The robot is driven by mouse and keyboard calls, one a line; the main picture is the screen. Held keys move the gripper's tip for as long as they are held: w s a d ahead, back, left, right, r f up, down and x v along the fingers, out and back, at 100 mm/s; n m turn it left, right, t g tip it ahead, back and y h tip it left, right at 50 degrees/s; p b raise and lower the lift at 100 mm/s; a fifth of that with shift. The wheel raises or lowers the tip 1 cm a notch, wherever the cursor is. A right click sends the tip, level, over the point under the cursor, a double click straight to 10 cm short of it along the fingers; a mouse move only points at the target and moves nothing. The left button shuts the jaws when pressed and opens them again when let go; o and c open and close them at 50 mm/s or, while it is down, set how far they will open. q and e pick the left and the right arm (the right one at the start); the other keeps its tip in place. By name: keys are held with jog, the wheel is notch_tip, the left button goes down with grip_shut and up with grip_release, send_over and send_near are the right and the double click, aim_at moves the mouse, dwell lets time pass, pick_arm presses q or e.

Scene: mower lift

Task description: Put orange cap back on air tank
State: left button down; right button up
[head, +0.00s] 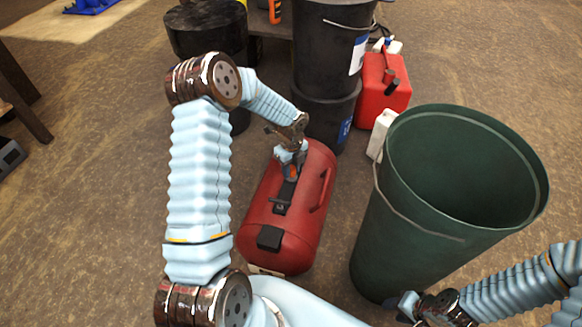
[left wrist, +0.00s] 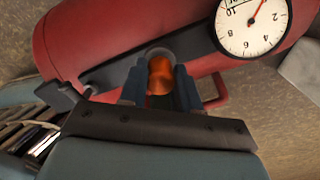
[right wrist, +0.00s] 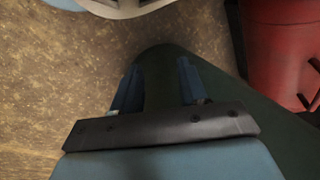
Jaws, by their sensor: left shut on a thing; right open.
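The red air tank (head: 312,215) lies on the floor in the middle of the head view, with a black fitting strip and a handle on top. The orange cap (left wrist: 160,76) is between the fingers of my left gripper (left wrist: 160,88), right over a round grey fitting on the tank. A bit of orange also shows in the head view at the left gripper (head: 291,168). I cannot tell whether the cap is seated on the fitting. My right gripper (right wrist: 157,88) is open and empty, beside the green bin near the bottom of the head view.
The large green bin (head: 420,230) stands right of the tank. Black buckets (head: 325,110) and a red fuel can (head: 385,85) stand behind it, with a white jug (head: 381,135) near the bin. A white gauge (left wrist: 252,25) is on the tank.

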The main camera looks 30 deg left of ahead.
pick_arm(q)
jog(key=shift+f+b, duration=0.4)
jog(key=shift+f, duration=0.25)
jog(key=c, duration=1.1)
grip_release()
jog(key=shift+r, duration=0.1)
notch_tip(320, 180, up, 6)
jog(key=p, duration=0.4)
jog(key=shift+r+p, duration=0.1)
jog(key=shift+p, duration=0.25)
notch_tip(320, 180, up, 5)
jog(key=p, duration=0.3)
